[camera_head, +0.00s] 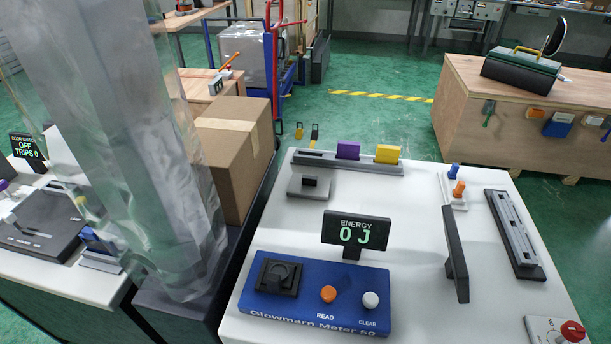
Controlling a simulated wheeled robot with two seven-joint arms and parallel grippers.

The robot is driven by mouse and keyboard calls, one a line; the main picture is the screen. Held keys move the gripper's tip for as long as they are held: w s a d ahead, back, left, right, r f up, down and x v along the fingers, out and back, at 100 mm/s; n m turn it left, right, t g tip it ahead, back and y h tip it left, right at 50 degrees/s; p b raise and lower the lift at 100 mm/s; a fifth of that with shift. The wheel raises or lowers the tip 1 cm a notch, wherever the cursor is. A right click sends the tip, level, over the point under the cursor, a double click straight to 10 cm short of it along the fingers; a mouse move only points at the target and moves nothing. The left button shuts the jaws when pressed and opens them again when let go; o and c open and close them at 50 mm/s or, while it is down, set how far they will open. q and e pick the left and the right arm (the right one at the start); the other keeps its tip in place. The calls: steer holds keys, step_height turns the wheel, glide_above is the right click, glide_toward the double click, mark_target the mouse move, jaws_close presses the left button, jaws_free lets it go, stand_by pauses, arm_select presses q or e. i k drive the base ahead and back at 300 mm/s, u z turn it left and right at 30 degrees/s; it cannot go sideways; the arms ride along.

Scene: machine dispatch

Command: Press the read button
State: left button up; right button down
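The orange read button (328,294) sits on the blue Glowmarn meter (310,312) at the front of the white table, above the printed word READ. A white button (370,300) labelled CLEAR is to its right. A black square fitting with a round recess (278,277) is on the left of the meter. Nothing covers the read button. Neither of my grippers is in view.
Behind the display, a grey rack (370,166) holds purple and yellow blocks. A dark upright panel (456,255) and a slotted rail (516,234) stand right. A red knob (572,331) is at the lower right corner. A transparent wrapped column (140,150) and cardboard box (232,165) stand left.

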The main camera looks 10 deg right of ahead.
mark_target(327, 293)
steer(key=k, duration=1)
steer(key=u, duration=1.35)
steer(key=i, duration=1.1)
steer(key=z, duration=2.6)
steer(key=i, duration=0.5)
steer(key=u, duration=0.05)
